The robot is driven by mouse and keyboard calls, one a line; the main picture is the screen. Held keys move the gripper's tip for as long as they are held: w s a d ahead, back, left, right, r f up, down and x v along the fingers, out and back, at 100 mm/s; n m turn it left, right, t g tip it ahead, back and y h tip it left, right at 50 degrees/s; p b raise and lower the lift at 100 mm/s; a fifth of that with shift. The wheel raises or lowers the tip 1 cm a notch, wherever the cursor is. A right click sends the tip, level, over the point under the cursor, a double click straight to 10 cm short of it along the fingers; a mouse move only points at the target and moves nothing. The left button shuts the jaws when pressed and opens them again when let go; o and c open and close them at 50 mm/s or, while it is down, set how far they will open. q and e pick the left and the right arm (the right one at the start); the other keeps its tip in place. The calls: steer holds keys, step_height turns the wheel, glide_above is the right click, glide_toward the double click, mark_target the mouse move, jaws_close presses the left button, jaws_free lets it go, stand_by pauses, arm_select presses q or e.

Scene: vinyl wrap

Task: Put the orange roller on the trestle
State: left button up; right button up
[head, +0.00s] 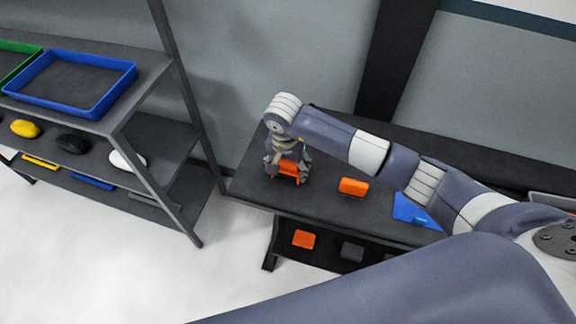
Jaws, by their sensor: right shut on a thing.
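My right gripper (287,174) is over the left end of the dark trestle table (325,207), its fingers pointing down. It is shut on an orange thing (289,168), which I take for the orange roller; the fingers hide part of it. The held thing is at or just above the tabletop; I cannot tell whether it touches. My left gripper is not in view.
An orange block (353,187) and a blue triangular piece (412,213) lie on the tabletop right of the gripper. The lower shelf holds another orange block (303,239) and a grey one (352,250). A rack with a blue tray (72,84) stands left.

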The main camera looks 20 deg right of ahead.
steer(key=shift+s+f, duration=0.15)
steer(key=shift+f, duration=0.2)
steer(key=shift+c, duration=0.5)
steer(key=shift+s+f+b, duration=0.1)
steer(key=shift+f+b, duration=0.1)
steer(key=shift+b, duration=0.25)
steer(key=shift+c, duration=1.4)
steer(key=o, duration=1.3)
steer(key=shift+w+f, duration=0.1)
steer(key=shift+w, duration=0.1)
steer(key=shift+r, duration=0.25)
steer(key=shift+r+p, duration=0.6)
steer(key=shift+p, duration=0.2)
steer(key=r+b, duration=0.1)
steer(key=r, duration=0.2)
steer(key=r+b, duration=0.1)
steer(key=r, duration=0.3)
steer(key=s+r+b, duration=0.1)
steer(key=r, duration=0.2)
steer(key=shift+a+r, duration=0.3)
steer(key=shift+a, duration=0.1)
steer(key=shift+s+r, duration=0.1)
steer(key=shift+r, duration=0.5)
